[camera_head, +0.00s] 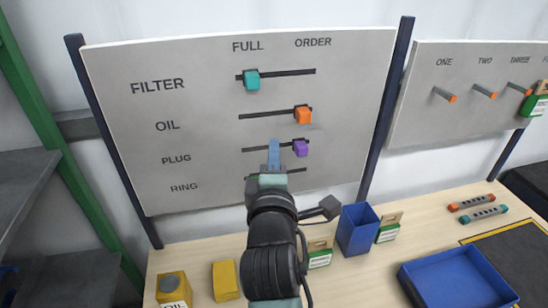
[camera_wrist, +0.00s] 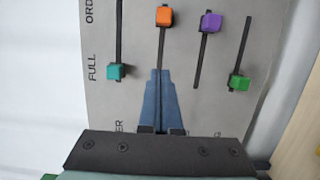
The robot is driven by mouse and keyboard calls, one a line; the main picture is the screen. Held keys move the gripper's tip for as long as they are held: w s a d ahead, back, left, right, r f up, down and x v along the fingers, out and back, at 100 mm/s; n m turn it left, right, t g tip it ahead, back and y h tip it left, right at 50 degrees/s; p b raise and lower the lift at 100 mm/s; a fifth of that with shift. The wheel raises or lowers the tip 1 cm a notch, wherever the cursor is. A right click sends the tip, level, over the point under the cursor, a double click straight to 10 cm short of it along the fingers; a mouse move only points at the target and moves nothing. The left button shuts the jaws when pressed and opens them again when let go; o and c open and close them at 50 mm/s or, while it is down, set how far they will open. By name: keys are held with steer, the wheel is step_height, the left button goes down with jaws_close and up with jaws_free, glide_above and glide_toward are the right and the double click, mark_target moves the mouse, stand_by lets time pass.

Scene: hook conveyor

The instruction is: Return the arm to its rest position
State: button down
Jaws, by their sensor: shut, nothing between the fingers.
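My gripper (camera_head: 274,143) is raised in front of the slider board (camera_head: 215,110), its blue fingers pointing up and shut with nothing between them. In the wrist view the shut fingers (camera_wrist: 160,72) show against the board, apart from the knobs in the picture. The teal knob (camera_head: 251,80) is at the FULL end of the FILTER row. The orange knob (camera_head: 303,115) of the OIL row and purple knob (camera_head: 300,147) of the PLUG row are toward ORDER. The green knob (camera_wrist: 239,82) of the RING row is toward FULL; my gripper mostly hides it in the head view.
A blue bin (camera_head: 357,229) and small cartons stand on the wooden table (camera_head: 420,222). A blue tray (camera_head: 458,278) is at the front right. Yellow items (camera_head: 225,281) stand front left. A peg board (camera_head: 425,110) hangs at right; a green post (camera_head: 50,140) stands at left.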

steer(key=shift+s+d, duration=0.15)
steer(key=s+r+m+t, duration=0.2)
steer(key=s+r+m, duration=0.15)
steer(key=r, duration=0.65)
steer(key=s+r+m+t, duration=0.3)
steer(key=r+m, duration=0.1)
steer(key=r, duration=0.6)
steer(key=s+d+r+m+t, duration=0.1)
steer(key=s+r+m+t, duration=0.3)
steer(key=s+r+m, duration=0.6)
steer(key=s+r, duration=0.3)
steer(key=r, duration=0.1)
steer(key=shift+m, duration=0.35)
